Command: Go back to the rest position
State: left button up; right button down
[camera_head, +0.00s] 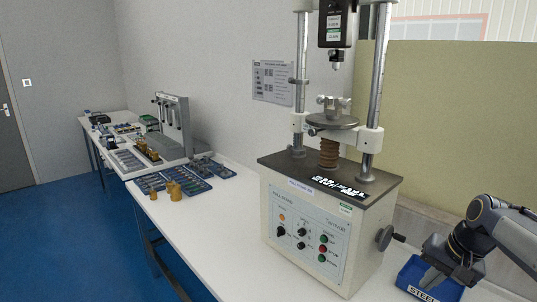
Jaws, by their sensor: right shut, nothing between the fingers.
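My right gripper (432,277) is at the lower right, with its arm coming in from the right edge. It is shut and points down at a blue bin (412,275) with a white label that reads "STEEL". The fingers overlap the bin in the picture, and the bin's contents are largely hidden. I cannot tell whether the fingers touch the bin. My left gripper is not in view.
A hardness tester (308,228) with a control panel, side crank (391,237) and two columns stands left of my right gripper. The white bench (205,222) carries blue trays (196,168) and brass pieces (174,190). Blue floor (75,240) is clear at left.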

jog(key=s+a+f+n+t, duration=0.1)
jog(key=s+a+f+n, duration=0.1)
jog(key=s+a, duration=0.6)
jog(key=s+a+f+n+t+y, duration=0.1)
jog(key=s+a+f+n, duration=0.1)
jog(key=s+a, duration=0.6)
jog(key=s+n, duration=0.1)
jog(key=s, duration=0.5)
jog(key=shift+f+t+y, duration=0.2)
jog(key=shift+t+y, duration=0.1)
jog(key=shift+s+a, duration=0.1)
